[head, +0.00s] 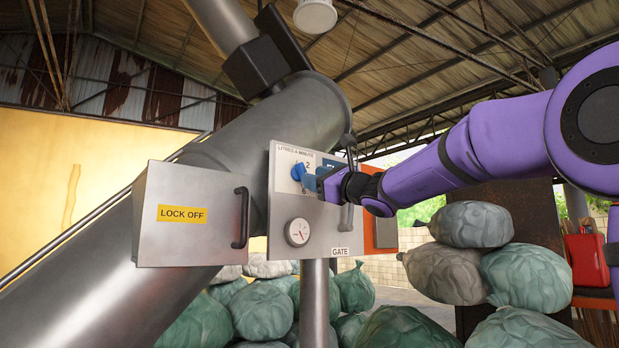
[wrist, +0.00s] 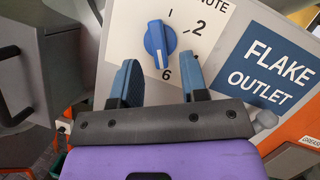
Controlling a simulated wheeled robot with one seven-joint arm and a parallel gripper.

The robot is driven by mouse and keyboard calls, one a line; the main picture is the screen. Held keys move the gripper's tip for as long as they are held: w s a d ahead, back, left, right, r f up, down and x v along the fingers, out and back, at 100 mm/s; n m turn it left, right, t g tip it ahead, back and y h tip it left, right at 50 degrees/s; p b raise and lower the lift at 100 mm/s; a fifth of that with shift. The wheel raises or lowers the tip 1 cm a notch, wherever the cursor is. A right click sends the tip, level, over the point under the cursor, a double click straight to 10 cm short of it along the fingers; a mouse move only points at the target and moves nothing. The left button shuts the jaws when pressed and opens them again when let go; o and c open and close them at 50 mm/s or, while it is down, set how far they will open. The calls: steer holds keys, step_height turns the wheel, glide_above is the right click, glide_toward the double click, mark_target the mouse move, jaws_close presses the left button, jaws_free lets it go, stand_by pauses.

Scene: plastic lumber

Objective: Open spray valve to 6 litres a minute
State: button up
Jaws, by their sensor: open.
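The spray valve knob is a blue dial (wrist: 158,38) on a pale panel, marked 1, 2 and 6 in the wrist view; other numbers may be hidden by a finger. A white line on the knob runs to its lower end, close to the 6. In the head view the knob (head: 298,172) sits at the upper left of the panel (head: 284,208), under a litres-a-minute label. My gripper (wrist: 158,62) is open, its blue fingers below and on either side of the knob's lower end. Contact cannot be told. It also shows in the head view (head: 316,183).
A blue "FLAKE OUTLET" sign (wrist: 262,68) is right of the knob. A lock-off box (head: 185,232) with a black handle juts out left of the panel. A gauge (head: 298,232) and a gate handle (head: 346,214) sit below. Filled bags (head: 527,277) stand behind, right.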

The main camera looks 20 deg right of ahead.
steer(key=v, duration=0.8)
steer(key=s+a+f+n+g+h, duration=0.1)
steer(key=s+a+f+n+g, duration=0.35)
steer(key=s+f+n, duration=0.45)
steer(key=s+a+f+n+g+h, duration=0.2)
steer(key=s+a+f+n+g, duration=0.35)
steer(key=f, duration=0.55)
steer(key=s+d+f+n+g+h, duration=0.1)
steer(key=s+d+f+n+h, duration=0.3)
steer(key=s+f, duration=0.3)
steer(key=s+d+f+n+g+h, duration=0.2)
steer(key=s+d+f+n+h, duration=0.2)
steer(key=s+f, duration=0.4)
steer(key=shift+s+d+n+h, duration=0.35)
steer(key=shift+s+d, duration=0.15)
steer(key=shift+d, duration=0.3)
